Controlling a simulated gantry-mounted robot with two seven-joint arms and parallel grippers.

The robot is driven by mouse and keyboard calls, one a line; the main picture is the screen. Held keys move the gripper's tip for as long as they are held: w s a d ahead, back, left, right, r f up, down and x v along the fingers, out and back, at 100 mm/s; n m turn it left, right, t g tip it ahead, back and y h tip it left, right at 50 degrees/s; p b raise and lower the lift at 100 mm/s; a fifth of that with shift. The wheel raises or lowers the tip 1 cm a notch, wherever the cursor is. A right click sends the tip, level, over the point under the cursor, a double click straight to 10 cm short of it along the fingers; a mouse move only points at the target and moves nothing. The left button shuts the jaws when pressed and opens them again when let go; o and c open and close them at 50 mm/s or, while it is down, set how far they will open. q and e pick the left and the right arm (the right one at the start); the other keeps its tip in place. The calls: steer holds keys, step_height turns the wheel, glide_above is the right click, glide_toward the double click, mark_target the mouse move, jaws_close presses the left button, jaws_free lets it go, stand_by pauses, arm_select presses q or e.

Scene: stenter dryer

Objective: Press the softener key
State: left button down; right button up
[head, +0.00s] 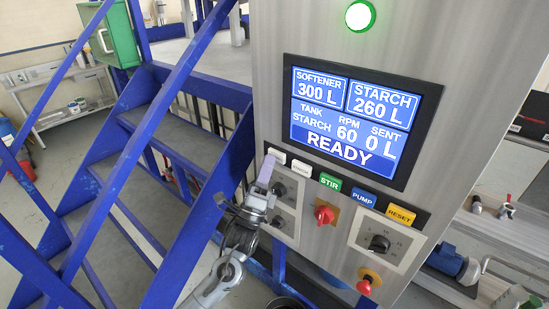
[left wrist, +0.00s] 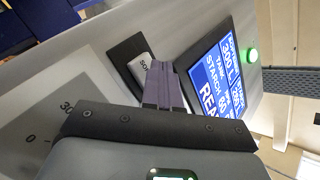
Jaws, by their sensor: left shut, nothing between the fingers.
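The softener key is the leftmost white key (head: 277,156) in the row under the screen. The screen (head: 350,120) reads softener 300 L, starch 260 L, tank starch, RPM 60, sent 0 L, READY. My right gripper is not in view.
To the right in the row are a second white key (head: 302,169), green STIR (head: 330,182), blue PUMP (head: 363,198) and yellow RESET (head: 401,215). Below are a red switch (head: 325,215), a black knob (head: 379,244) and a red button (head: 366,284). Blue stairs (head: 160,160) stand left.

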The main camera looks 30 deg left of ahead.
arm_select(q)
steer(key=shift+w, duration=0.2)
stand_by(0.3)
steer(key=shift+s, duration=0.2)
steer(key=shift+s+p, duration=0.35)
steer(key=shift+s, duration=0.4)
steer(key=shift+s, duration=0.1)
steer(key=shift+s+a+p, duration=0.15)
steer(key=shift+s+p, duration=0.35)
steer(key=shift+s, duration=0.7)
steer(key=shift+s+a+p, duration=0.1)
steer(key=shift+s+p, duration=0.35)
steer(key=shift+s, duration=0.75)
